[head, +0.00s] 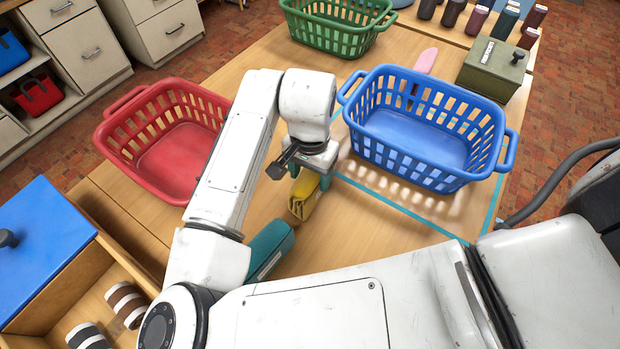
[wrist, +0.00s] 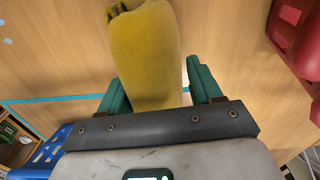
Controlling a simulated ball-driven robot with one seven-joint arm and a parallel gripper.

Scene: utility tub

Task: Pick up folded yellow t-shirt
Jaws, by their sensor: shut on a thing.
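The folded yellow t-shirt (head: 304,195) is a small rolled bundle between the fingers of my gripper (head: 310,178). In the wrist view the yellow t-shirt (wrist: 145,60) extends away from the gripper (wrist: 157,88), with a green finger on each side of it. My gripper is shut on the shirt. In the head view the shirt is near the middle of the wooden table, partly hidden by the gripper. I cannot tell whether it touches the tabletop.
A teal folded cloth (head: 270,248) lies close by, nearer my body. A blue basket (head: 425,178) stands to the right, a red basket (head: 168,165) to the left and a green basket (head: 338,48) at the back. A green box (head: 492,70) stands at the back right.

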